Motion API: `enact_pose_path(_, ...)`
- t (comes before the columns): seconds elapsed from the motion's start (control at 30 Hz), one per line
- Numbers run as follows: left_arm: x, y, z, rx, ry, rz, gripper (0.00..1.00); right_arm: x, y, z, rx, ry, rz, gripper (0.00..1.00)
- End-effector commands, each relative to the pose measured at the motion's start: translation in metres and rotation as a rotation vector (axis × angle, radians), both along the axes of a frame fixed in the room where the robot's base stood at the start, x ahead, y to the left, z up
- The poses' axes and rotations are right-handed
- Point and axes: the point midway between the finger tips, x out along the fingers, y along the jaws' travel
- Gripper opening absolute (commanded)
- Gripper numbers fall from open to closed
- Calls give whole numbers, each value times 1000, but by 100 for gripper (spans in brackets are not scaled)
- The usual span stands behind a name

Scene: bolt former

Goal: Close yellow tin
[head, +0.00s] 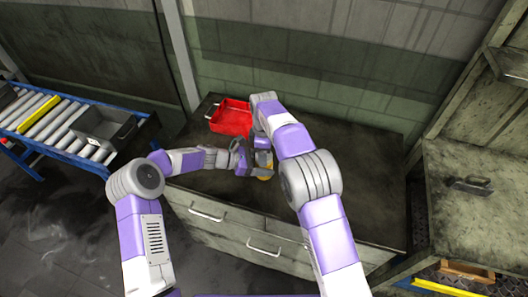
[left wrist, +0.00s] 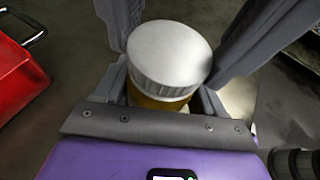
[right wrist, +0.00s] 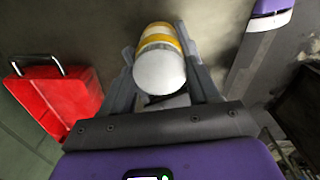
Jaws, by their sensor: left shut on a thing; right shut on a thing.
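The yellow tin (head: 266,177) is mostly hidden by my two grippers over the cabinet top in the head view. In the left wrist view the tin's yellow body (left wrist: 158,101) shows under a round white lid (left wrist: 168,55), which sits over its top; I cannot tell how tightly. My left gripper (head: 248,163) is shut on the body low down. My right gripper (head: 262,148) is shut at the lid, its grey fingers flanking it. In the right wrist view the white lid (right wrist: 160,72) is nearest, with the yellow body (right wrist: 158,38) beyond it.
A red open tray (head: 231,118) stands behind the grippers on the dark cabinet top (head: 350,160). The cabinet's right side is clear. A roller conveyor with a grey bin (head: 103,127) stands at left. A workbench (head: 480,205) stands at right.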

Motion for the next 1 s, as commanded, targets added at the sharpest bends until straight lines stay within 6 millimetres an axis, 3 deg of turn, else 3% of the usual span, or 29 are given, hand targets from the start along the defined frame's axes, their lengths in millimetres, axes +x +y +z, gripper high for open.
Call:
enact_pose_path(0.2, -1, -1, 0, -2, 1, -5, 0, 1, 0, 1, 2, -5, -415, 24)
enact_pose_path(0.4, -2, -1, 0, -2, 1, -6, 0, 1, -1, 1, 2, -5, -667, 24)
enact_pose_path(0.77, -2, -1, 0, -2, 1, -6, 0, 1, -1, 1, 2, -5, -719, 24)
enact_pose_path(0.8, -2, -1, 0, -2, 1, -6, 0, 1, -1, 1, 2, -6, -719, 62)
enact_pose_path(0.97, -2, -1, 0, -2, 2, -5, 0, 1, 0, 0, 2, -3, -717, 86)
enact_pose_path(1.0, -1, -1, 0, -2, 2, -5, 0, 1, 0, 0, 2, -2, -717, 86)
